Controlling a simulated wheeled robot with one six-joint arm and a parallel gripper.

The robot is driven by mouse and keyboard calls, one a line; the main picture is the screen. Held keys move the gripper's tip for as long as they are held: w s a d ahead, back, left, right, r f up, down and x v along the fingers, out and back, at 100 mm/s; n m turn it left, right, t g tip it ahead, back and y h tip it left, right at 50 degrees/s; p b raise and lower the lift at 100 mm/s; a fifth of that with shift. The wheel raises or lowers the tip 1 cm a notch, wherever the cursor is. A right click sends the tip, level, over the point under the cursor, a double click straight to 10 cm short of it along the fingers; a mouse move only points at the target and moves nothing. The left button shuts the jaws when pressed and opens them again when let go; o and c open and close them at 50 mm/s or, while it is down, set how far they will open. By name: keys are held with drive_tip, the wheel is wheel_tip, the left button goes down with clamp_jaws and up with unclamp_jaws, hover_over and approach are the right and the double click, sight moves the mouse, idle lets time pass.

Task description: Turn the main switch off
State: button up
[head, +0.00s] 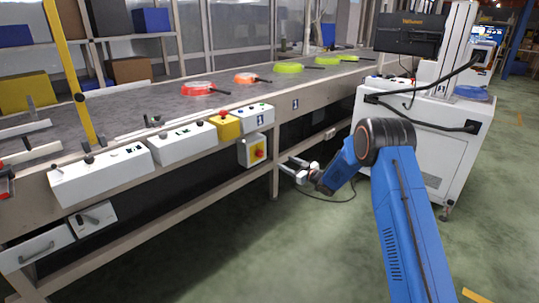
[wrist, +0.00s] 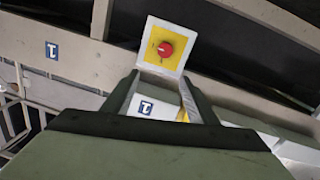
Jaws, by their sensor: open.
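The main switch (head: 259,152) is a red rotary knob on a yellow plate, on the front of a small white box below the conveyor's edge. In the wrist view the red knob (wrist: 165,49) shows beyond the fingertips, roughly centred between them. My gripper (head: 303,172) is to the right of the switch box in the head view, apart from it. In the wrist view my gripper (wrist: 160,80) is open, with nothing between its fingertips. The knob's exact turn position is too small to tell.
A yellow box with a red button (head: 226,124) and white control boxes (head: 185,143) line the conveyor's edge. Red and green pans (head: 199,88) lie on the conveyor (head: 150,91). A white machine cabinet (head: 418,140) stands on the right. Floor in front is clear.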

sight(261, 155)
drive_tip(key=shift+y, duration=0.5)
drive_tip(key=f+x, duration=0.1)
drive_tip(key=x, duration=0.5)
drive_tip(key=f+x, duration=0.1)
drive_tip(key=x, duration=0.5)
drive_tip(key=f+x, duration=0.1)
drive_tip(key=x, duration=0.5)
drive_tip(key=shift+a+f, duration=0.1)
drive_tip(key=shift+c, duration=0.4)
drive_tip(key=c, duration=1)
